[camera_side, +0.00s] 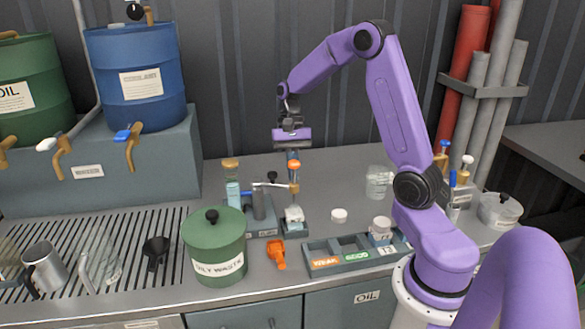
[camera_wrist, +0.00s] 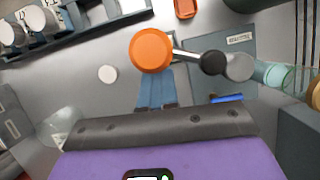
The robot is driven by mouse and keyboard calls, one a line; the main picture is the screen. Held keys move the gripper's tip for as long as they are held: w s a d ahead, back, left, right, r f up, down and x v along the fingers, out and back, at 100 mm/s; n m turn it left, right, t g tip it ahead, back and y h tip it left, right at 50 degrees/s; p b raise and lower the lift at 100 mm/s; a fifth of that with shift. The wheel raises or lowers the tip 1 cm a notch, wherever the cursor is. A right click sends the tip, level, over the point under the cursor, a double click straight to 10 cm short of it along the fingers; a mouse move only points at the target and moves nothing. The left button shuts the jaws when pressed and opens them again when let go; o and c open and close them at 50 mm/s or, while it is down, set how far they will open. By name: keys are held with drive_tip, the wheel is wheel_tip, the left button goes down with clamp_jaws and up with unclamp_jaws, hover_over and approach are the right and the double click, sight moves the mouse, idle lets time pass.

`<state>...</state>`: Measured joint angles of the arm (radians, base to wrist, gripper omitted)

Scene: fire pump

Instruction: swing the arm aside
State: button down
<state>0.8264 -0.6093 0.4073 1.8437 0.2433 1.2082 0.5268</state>
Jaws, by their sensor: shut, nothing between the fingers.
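My gripper (camera_side: 292,157) points down with its blue fingers shut and empty. Its tips are right by an orange round cap (camera_side: 294,164) on a small brass-coloured upright. In the wrist view the cap (camera_wrist: 150,50) overlaps the ends of the fingers (camera_wrist: 155,85); I cannot tell whether they touch. A thin metal arm (camera_side: 268,185) runs left from this upright, with a black ball knob (camera_side: 272,175) near it. In the wrist view the arm (camera_wrist: 184,55) joins the cap to the black knob (camera_wrist: 212,62). A grey base (camera_side: 264,231) stands below.
A green oily-waste can (camera_side: 214,250) stands front left, and an orange scoop (camera_side: 277,252) lies in front. A divided tray (camera_side: 350,262) is front right. A small white lid (camera_side: 339,215) and a glass jar (camera_side: 378,182) lie right. Behind the fixture, the bench is clear.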

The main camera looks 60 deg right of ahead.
sight(291, 186)
drive_tip(key=shift+s, duration=0.1)
drive_tip(key=shift+s+a+m+t, duration=0.3)
drive_tip(key=shift+s+a+m, duration=0.15)
drive_tip(key=shift+a+m, duration=0.5)
drive_tip(key=a+m, duration=0.1)
drive_tip(key=m+t, duration=0.1)
drive_tip(key=m, duration=0.1)
drive_tip(key=shift+s+a+y, duration=0.35)
drive_tip(key=shift+a+y, duration=0.05)
drive_tip(key=a+m+t, duration=0.1)
drive_tip(key=a+m, duration=0.2)
drive_tip(key=m, duration=0.1)
drive_tip(key=shift+a+m+t, duration=0.25)
drive_tip(key=shift+a+t, duration=0.1)
drive_tip(key=shift+t, duration=0.05)
drive_tip(key=shift+a+m, duration=0.3)
drive_tip(key=shift+a, duration=0.05)
drive_tip(key=shift+w+a+f, duration=0.1)
drive_tip(key=shift+w+a, duration=0.25)
drive_tip(key=shift+a, duration=0.4)
drive_tip(key=shift+w+a, duration=0.3)
drive_tip(key=shift+a, duration=0.65)
